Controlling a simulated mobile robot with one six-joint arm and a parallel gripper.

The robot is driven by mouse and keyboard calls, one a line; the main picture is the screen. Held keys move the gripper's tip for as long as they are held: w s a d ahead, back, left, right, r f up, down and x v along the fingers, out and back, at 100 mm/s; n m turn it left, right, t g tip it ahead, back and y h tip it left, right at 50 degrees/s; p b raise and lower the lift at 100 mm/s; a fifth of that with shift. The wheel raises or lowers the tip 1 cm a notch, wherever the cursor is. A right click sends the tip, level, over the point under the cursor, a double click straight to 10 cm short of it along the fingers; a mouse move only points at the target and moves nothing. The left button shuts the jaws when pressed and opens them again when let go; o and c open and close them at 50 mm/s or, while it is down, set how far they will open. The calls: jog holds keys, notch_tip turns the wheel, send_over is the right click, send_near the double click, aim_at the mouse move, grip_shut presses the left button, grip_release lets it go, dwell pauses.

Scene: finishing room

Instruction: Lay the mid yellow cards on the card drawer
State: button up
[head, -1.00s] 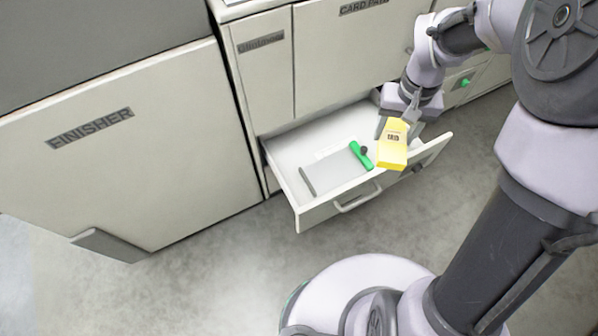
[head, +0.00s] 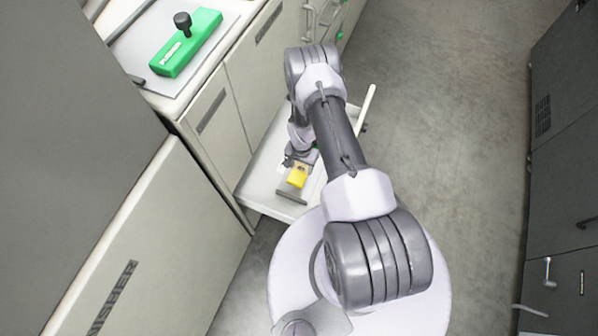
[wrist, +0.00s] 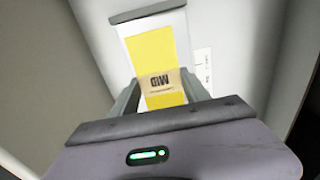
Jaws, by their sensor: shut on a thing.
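The mid yellow cards (head: 297,176) are a yellow pack at my gripper, inside the outline of the open card drawer (head: 262,199). In the wrist view the yellow pack (wrist: 153,58) has a tan band marked "MID" and lies between the two fingers of my gripper (wrist: 160,98). My gripper (head: 299,165) is shut on it. A pale plate or tray part shows behind the pack in the wrist view. I cannot tell whether the pack touches the drawer floor. My arm hides much of the drawer in the head view.
A green punch (head: 186,42) with a black knob sits on the counter at upper left. A grey bar (head: 291,196) lies in the drawer's near end. The finisher (head: 110,270) stands at left, dark cabinets (head: 565,130) at right. The floor (head: 440,120) between is clear.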

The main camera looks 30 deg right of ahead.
aim_at(301, 174)
jog(key=shift+a+f+b, duration=0.1)
jog(key=shift+f+b, duration=1.25)
jog(key=shift+f, duration=1.7)
jog(key=o, duration=1.6)
